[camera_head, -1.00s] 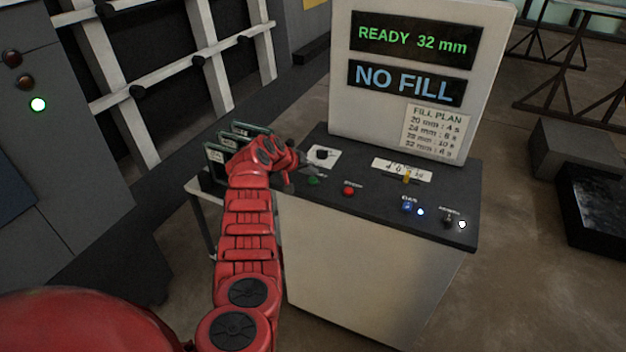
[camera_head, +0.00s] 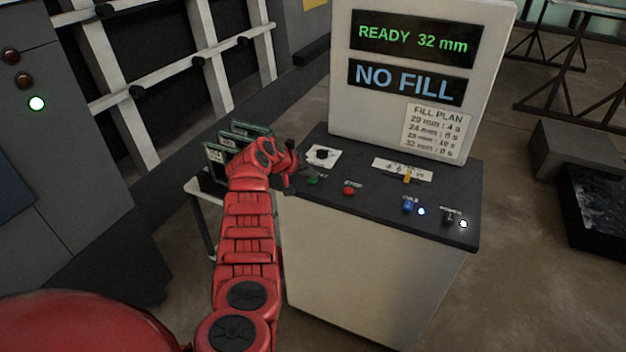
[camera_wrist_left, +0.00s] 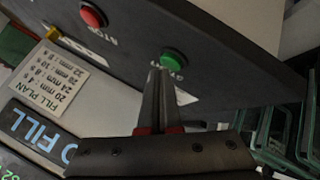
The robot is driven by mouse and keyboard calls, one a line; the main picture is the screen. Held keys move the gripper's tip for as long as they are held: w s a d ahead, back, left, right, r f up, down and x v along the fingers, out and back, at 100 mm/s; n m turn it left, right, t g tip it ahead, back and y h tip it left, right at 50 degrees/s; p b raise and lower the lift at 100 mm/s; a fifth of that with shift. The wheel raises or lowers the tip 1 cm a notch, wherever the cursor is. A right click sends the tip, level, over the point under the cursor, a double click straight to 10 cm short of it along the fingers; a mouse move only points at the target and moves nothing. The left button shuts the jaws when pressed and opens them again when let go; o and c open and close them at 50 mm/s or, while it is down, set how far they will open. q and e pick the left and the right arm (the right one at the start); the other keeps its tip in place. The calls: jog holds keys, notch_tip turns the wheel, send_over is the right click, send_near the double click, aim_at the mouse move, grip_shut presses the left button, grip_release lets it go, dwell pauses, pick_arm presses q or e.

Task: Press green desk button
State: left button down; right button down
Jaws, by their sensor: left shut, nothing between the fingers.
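The green desk button (camera_head: 313,182) sits on the dark top of the control desk (camera_head: 372,282), near its left end. It also shows in the left wrist view (camera_wrist_left: 173,60), just beyond my fingertips. My left gripper (camera_head: 304,171) is at the left of the desk top, close to the button. In the left wrist view my left gripper (camera_wrist_left: 160,74) is shut with nothing held, its tips at the button's near edge. I cannot tell whether they touch it. My right gripper is not in view.
A red stop button (camera_head: 349,190) is right of the green one. A black knob (camera_head: 322,154), a yellow lever (camera_head: 407,176) and a blue button (camera_head: 409,205) are also on the desk. The display panel (camera_head: 345,115) rises behind. Glass-like panels (camera_head: 217,165) stand at the left.

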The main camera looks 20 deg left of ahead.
aim_at(311, 181)
pick_arm(q)
jog(key=shift+f+b, duration=0.45)
jog(key=shift+f, duration=0.05)
jog(key=shift+r, duration=0.1)
dwell(0.6)
jog(key=shift+r+p, duration=0.3)
jog(key=shift+r, duration=0.55)
jog(key=shift+r, duration=0.5)
jog(key=shift+r+p, duration=0.5)
jog(key=shift+r, duration=1.55)
jog(key=shift+f, duration=0.15)
